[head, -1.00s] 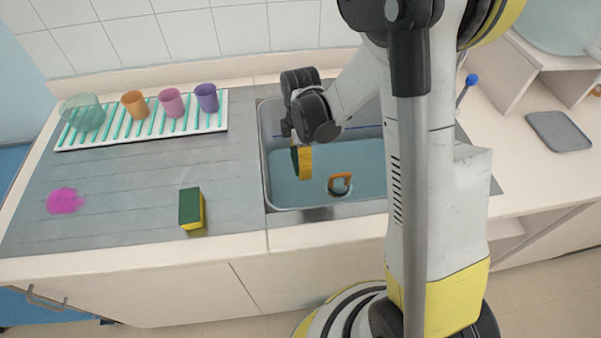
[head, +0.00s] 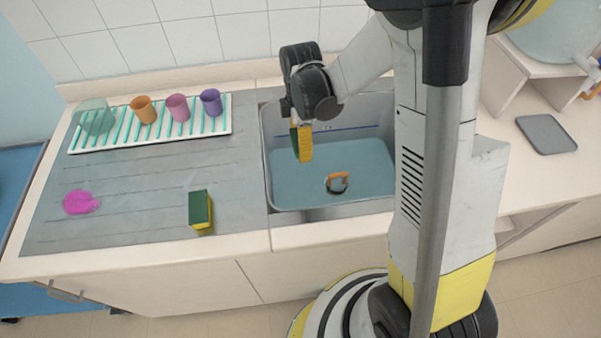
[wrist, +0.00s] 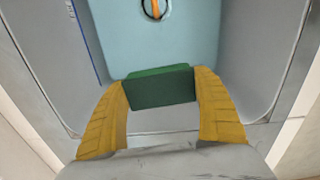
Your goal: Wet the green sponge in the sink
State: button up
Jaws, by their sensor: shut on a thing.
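My gripper (head: 302,148) hangs over the left part of the sink (head: 290,212) with its yellow fingers pointing down. It is shut on a green sponge (wrist: 160,87), which sits crosswise between the two fingertips in the wrist view. In the head view only a sliver of that sponge shows beside the near finger. The sink holds a flat blue-teal surface that looks like water (head: 365,165). The fingers appear above this surface. Whether the sponge is wet cannot be told.
Another sponge, green over yellow (head: 201,212), lies on the drainboard (head: 140,225) left of the sink. A pink splash (head: 80,202) is further left. A rack (head: 150,150) with several cups stands behind. An orange hooked thing (head: 337,182) is in the sink.

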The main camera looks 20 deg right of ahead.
jog(key=shift+r+p, duration=1.35)
jog(key=shift+r, duration=0.85)
dwell(0.5)
jog(key=shift+r+p, duration=1.35)
jog(key=shift+r, duration=0.7)
jog(key=shift+f, duration=0.15)
